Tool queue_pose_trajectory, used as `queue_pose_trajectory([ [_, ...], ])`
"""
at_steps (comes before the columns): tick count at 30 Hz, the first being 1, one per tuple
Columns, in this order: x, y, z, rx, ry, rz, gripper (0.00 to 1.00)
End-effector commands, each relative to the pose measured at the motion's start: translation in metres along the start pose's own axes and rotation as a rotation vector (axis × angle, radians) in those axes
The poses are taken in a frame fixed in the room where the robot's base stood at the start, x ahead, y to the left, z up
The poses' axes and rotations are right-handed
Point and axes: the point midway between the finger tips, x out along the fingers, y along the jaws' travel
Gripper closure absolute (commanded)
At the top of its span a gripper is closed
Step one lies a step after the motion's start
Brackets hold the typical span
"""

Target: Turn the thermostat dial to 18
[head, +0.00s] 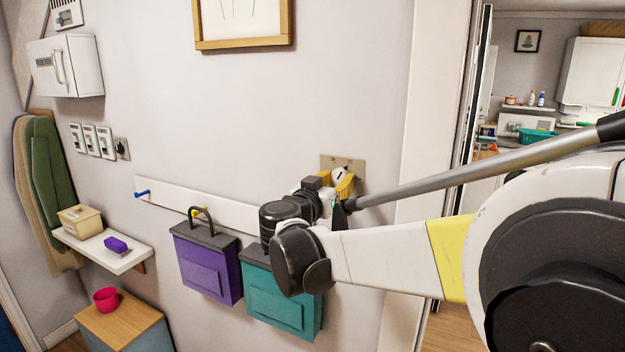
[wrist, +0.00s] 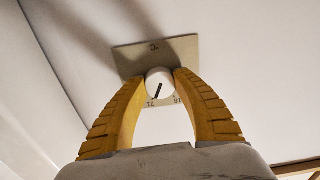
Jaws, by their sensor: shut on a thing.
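The thermostat dial (wrist: 160,80) is a small white knob on a beige wall plate (wrist: 183,52). Its dark pointer line slants down and slightly left in the wrist view, towards the mark 21. The mark 18 (wrist: 177,100) shows at lower right, beside a finger. My gripper (wrist: 160,85) has its two yellow ridged fingers closed on either side of the dial. In the head view, my gripper (head: 340,184) is at the wall plate (head: 357,166), and the dial (head: 339,173) shows partly between the fingers.
A white rail (head: 165,199) runs along the wall below left, with a purple box (head: 205,265) and a teal box (head: 280,300) hanging near my arm. A doorway opens at right. Light switches (head: 92,141) and a small shelf (head: 100,248) are far left.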

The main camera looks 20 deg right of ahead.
Motion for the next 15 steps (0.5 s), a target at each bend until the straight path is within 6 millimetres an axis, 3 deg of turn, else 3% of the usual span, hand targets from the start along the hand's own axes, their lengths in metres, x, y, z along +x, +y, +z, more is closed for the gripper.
queue_pose_trajectory([
  [15,0.0003,0.0011,-0.0004,-0.378,-0.001,0.001,0.95],
])
